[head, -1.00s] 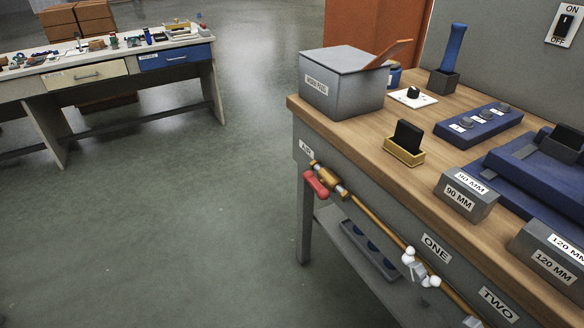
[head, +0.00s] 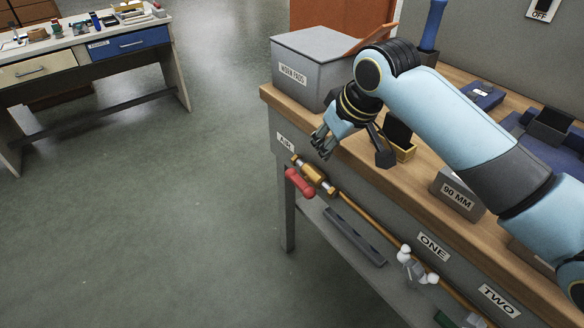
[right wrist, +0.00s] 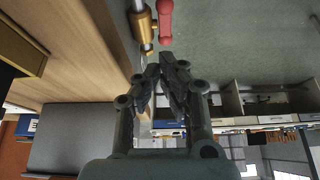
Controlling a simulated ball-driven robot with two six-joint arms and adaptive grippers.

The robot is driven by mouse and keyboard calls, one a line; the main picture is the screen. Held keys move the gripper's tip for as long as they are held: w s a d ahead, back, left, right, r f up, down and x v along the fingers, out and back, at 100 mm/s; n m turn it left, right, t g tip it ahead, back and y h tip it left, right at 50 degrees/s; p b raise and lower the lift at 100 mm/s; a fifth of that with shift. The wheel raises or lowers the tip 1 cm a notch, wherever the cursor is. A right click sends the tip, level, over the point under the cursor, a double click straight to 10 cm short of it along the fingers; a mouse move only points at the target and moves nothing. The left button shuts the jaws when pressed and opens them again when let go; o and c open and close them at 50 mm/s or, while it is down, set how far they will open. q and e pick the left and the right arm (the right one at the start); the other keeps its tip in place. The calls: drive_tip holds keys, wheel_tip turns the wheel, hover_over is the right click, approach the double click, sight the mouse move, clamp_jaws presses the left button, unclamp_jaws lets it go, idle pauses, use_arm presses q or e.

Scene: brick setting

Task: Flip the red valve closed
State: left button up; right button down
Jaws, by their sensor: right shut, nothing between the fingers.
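The red valve (head: 299,183) is a red handle on a brass fitting (head: 314,173) at the left end of the brass pipe, on the bench front below the AIR label. In the right wrist view the red handle (right wrist: 165,20) shows at the top, beside the brass fitting (right wrist: 143,22). My right gripper (head: 322,145) is over the bench's front edge, just above the valve and apart from it. Its fingers (right wrist: 168,60) are together and empty. My left gripper is out of view.
The grey lidded box (head: 312,65) stands behind my right gripper. A yellow holder (head: 405,150) with a black piece and the 90 MM block (head: 457,190) sit near the bench edge. White-handled valves (head: 414,265) are further along the pipe. Open floor lies left.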

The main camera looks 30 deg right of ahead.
drive_tip(key=shift+w+r, duration=0.65)
drive_tip(key=b, duration=0.2)
hover_over(304, 181)
drive_tip(key=f, duration=0.8)
drive_tip(key=shift+s+f, duration=0.25)
drive_tip(key=shift+s, duration=0.1)
drive_tip(key=f, duration=0.3)
drive_tip(key=shift+s+d+f, duration=0.1)
drive_tip(key=shift+s+f, duration=0.05)
drive_tip(key=shift+s, duration=0.15)
drive_tip(key=shift+s+f, duration=0.15)
drive_tip(key=shift+f, duration=0.35)
